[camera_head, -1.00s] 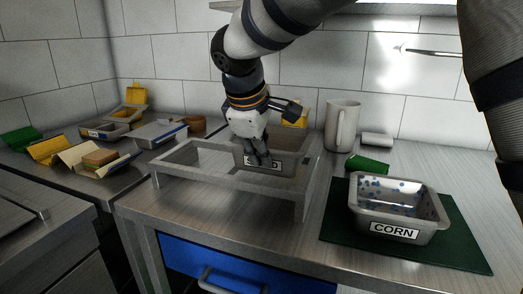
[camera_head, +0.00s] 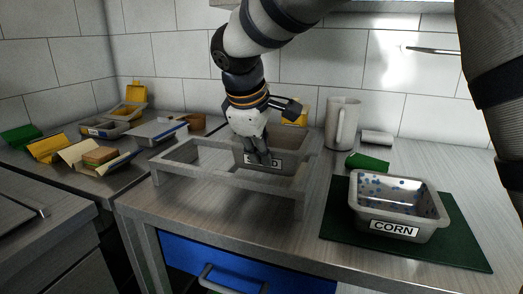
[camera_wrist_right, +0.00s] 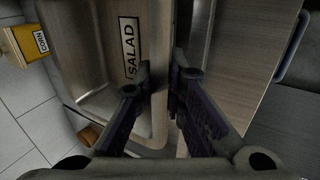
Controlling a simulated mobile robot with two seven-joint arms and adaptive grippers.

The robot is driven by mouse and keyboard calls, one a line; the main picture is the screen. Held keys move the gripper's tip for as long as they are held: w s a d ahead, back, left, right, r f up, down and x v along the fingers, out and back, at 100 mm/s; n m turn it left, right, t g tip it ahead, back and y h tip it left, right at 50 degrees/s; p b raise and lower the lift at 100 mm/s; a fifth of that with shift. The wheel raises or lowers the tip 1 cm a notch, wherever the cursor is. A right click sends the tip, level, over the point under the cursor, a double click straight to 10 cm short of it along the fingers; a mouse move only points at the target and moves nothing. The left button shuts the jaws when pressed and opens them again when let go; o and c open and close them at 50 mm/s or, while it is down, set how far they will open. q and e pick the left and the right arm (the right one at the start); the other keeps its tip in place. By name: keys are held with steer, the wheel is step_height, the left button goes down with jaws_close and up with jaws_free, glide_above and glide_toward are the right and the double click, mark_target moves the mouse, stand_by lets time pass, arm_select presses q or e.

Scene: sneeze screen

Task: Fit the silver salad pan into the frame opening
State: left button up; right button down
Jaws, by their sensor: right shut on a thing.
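The silver salad pan (camera_head: 286,161) is a metal pan with a white SALAD label, partly covered by the gripper in the head view. It is at the right-hand opening of the grey metal frame (camera_head: 179,176), which stands on the counter. I cannot tell whether the pan touches the frame. My right gripper (camera_head: 262,159) points down and is shut on the pan's near wall beside the label. The wrist view shows the fingers (camera_wrist_right: 169,84) on either side of the wall of the pan (camera_wrist_right: 92,48). My left gripper is not in view.
A CORN pan (camera_head: 424,229) sits on a dark green mat (camera_head: 455,246) at the right. A grey pitcher (camera_head: 341,126) and a green piece (camera_head: 367,163) are behind it. Several containers, including a yellow box (camera_head: 46,149), stand at the left. A blue drawer (camera_head: 228,268) is below.

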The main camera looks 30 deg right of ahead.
mark_target(263, 170)
steer(key=shift+f, duration=1.45)
stand_by(1.1)
steer(key=c, duration=1.6)
jaws_free()
steer(key=shift+o, duration=0.2)
steer(key=shift+f, duration=0.1)
steer(key=v, duration=0.7)
